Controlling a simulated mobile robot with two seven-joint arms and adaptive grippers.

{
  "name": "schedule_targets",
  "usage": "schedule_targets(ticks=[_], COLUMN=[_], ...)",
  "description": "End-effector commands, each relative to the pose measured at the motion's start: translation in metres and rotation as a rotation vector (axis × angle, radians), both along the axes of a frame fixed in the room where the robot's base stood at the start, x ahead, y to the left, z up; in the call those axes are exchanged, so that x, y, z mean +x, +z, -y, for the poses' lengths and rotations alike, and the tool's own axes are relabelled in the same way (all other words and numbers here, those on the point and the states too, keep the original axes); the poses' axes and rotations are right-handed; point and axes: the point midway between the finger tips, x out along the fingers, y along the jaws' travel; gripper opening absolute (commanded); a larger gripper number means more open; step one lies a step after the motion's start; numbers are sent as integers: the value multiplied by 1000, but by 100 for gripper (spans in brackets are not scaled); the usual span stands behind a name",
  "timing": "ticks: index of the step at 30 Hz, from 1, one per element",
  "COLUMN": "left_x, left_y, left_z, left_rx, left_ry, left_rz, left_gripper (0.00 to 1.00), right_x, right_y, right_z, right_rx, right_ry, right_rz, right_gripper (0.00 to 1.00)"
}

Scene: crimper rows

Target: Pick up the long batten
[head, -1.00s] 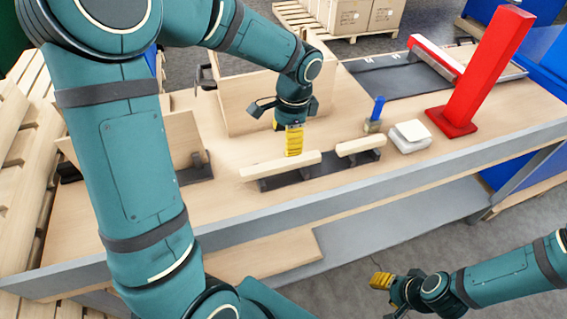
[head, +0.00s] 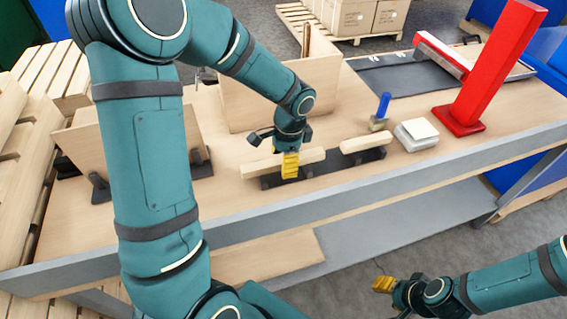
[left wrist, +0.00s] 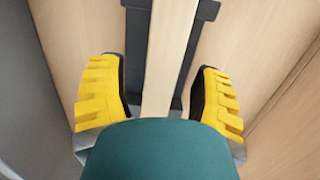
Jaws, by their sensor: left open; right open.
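The long batten (head: 255,168) is a pale wooden bar resting on a dark low holder (head: 330,168) on the bench. My left gripper (head: 289,165) is over the batten, pointing down, and its yellow fingers hide part of the bar. In the left wrist view the batten (left wrist: 170,45) runs between the two spread fingers, with a gap on each side. The left gripper is open. A shorter batten (head: 365,143) lies on the same holder to the right. My right gripper (head: 383,284) is open and empty, low in front of the bench.
A wooden board (head: 250,95) stands upright behind the holder. A blue-handled tool (head: 382,108), a stack of pale blocks (head: 418,131) and a red post (head: 492,70) stand to the right. Another upright board (head: 85,150) is at the left. The bench front is clear.

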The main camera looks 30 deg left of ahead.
Motion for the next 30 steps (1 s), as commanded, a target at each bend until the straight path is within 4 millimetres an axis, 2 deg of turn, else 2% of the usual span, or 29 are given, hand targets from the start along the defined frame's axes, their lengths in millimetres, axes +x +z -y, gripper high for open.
schedule_targets(ticks=[3, 8, 9, 23, 26, 30], left_x=[0, 0, 0, 0, 0, 1], left_y=[1, 1, 1, 5, 17, 45], left_z=[0, 0, 0, 0, 0, 0], left_rx=[0, 0, 0, 0, 0, 0], left_ry=[0, 0, 0, 1, 1, 2], left_rz=[0, 0, 0, 0, 1, 4], left_gripper=[63, 6, 0, 0, 0, 0], right_x=[0, 0, 0, 0, -1, -2], right_y=[1, 1, 1, 2, 6, 15], right_z=[0, 0, 0, 0, 0, 0], right_rx=[0, 0, 0, 0, 0, 1], right_ry=[0, 0, 0, 0, 1, 1], right_rz=[0, 0, 0, 0, -2, -6], right_gripper=[47, 47, 47, 47, 47, 47])
